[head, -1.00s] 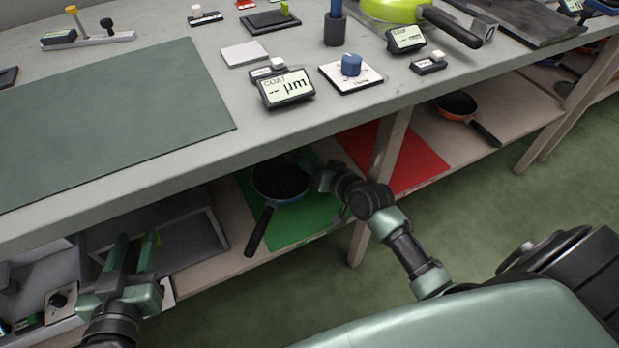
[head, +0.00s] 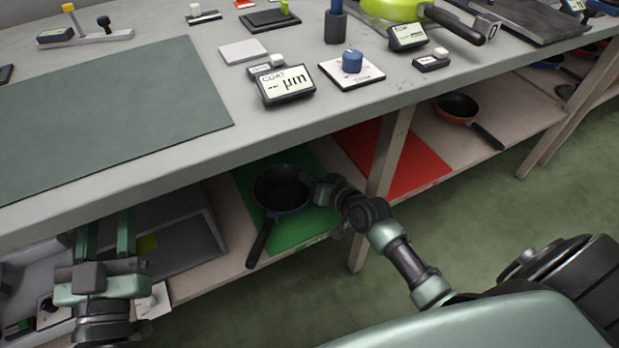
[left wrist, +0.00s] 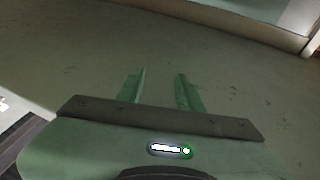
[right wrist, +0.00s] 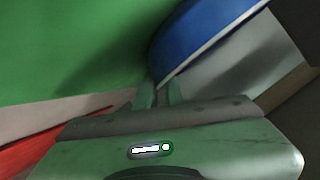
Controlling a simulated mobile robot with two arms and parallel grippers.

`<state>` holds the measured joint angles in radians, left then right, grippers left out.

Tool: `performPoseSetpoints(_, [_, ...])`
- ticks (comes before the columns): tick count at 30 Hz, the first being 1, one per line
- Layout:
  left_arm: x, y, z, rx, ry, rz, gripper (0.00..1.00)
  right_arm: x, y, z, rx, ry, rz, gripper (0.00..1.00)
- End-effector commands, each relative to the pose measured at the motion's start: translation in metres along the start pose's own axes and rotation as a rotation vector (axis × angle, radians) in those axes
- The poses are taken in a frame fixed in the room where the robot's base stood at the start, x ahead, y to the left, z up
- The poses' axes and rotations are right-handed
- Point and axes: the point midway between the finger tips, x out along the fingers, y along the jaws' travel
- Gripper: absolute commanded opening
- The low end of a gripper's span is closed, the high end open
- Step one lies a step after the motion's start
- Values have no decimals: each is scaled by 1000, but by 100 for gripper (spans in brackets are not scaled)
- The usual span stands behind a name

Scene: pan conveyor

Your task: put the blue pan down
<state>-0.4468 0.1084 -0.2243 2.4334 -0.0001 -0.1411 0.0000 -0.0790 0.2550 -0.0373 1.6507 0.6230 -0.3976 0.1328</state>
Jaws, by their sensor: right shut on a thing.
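The blue pan (head: 283,190), with a dark inside and a black handle pointing to the front left, is at the green mat (head: 300,233) on the lower shelf. My right gripper (head: 318,190) is shut on the pan's right rim. In the right wrist view the pan's blue outer wall (right wrist: 200,38) meets the fingertips (right wrist: 157,92), with the green mat (right wrist: 70,50) beside it. A soft shadow lies by the pan; I cannot tell whether its base touches the mat. My left gripper (head: 104,235) is open and empty at the left, with its fingers apart in the left wrist view (left wrist: 160,78).
The tabletop edge (head: 215,148) overhangs the shelf. A table leg (head: 385,160) stands right of the pan, with a red mat (head: 395,165) beyond. An orange pan (head: 457,108) sits further right. A grey tray (head: 190,245) lies left of the green mat.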

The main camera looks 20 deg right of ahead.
Motion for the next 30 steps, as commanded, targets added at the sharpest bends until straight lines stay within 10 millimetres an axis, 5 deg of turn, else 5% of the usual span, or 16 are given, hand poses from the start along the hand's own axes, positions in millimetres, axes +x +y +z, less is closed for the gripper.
performPoseSetpoints(1, [0, 0, -1, 0, 7, 0, 36, 0, 0, -1, 2, 4, -2, 0])
performPoseSetpoints(4, [0, 0, -2, 0, 9, 0, 36, 0, 0, 1, 0, 0, 0, 30])
performPoseSetpoints(17, [0, 0, 1, 0, -15, -1, 36, -3, 0, 0, 0, -1, 0, 30])
performPoseSetpoints(30, [-33, -13, 86, 10, -500, -29, 36, -64, -1, -2, 0, -2, 1, 30])
